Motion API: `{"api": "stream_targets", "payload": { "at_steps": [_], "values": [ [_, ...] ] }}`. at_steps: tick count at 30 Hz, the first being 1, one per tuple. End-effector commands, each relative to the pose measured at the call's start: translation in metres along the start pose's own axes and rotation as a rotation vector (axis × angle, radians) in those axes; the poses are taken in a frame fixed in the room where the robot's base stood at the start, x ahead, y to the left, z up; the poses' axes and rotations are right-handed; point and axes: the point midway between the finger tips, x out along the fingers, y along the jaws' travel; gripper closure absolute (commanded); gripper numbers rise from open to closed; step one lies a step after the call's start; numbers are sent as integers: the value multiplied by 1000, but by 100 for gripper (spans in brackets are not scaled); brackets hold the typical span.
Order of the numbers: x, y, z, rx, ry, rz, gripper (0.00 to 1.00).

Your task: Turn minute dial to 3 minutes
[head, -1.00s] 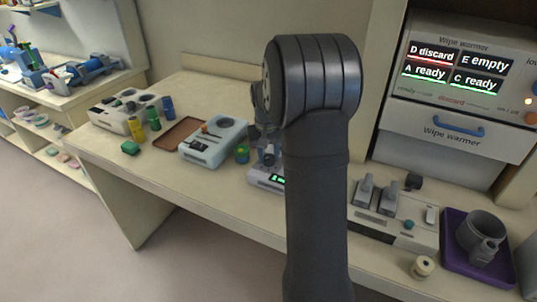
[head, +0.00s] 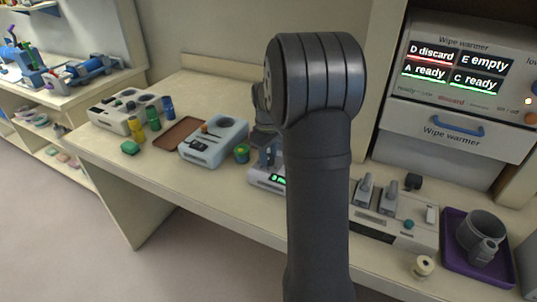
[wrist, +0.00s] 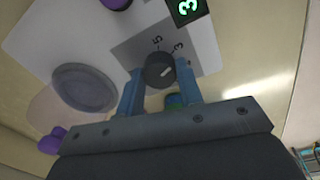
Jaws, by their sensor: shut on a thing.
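The minute dial (wrist: 157,68) is a dark round knob with a short white pointer mark, on a grey panel marked 5 and 3. In the wrist view my gripper (wrist: 160,74) has its two blue fingers on either side of the dial, shut on it. The pointer mark slants to the upper right, on the side of the 3. A small display (wrist: 187,8) glows a green 3. In the head view the dial is hidden; the device (head: 262,184) shows partly behind my arm, its lit display (head: 279,180) partly cut off.
A grey-levered unit (head: 390,226) and purple tray (head: 450,267) stand right. The wipe warmer (head: 450,133) is behind.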

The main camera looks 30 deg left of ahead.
Motion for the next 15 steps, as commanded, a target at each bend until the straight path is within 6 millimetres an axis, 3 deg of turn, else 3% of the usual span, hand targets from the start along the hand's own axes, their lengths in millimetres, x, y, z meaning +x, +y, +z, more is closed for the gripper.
{"api": "stream_targets", "payload": {
  "at_steps": [15],
  "values": [
    [-1, 0, 0, -31, 2, 1, 89]
  ]
}}
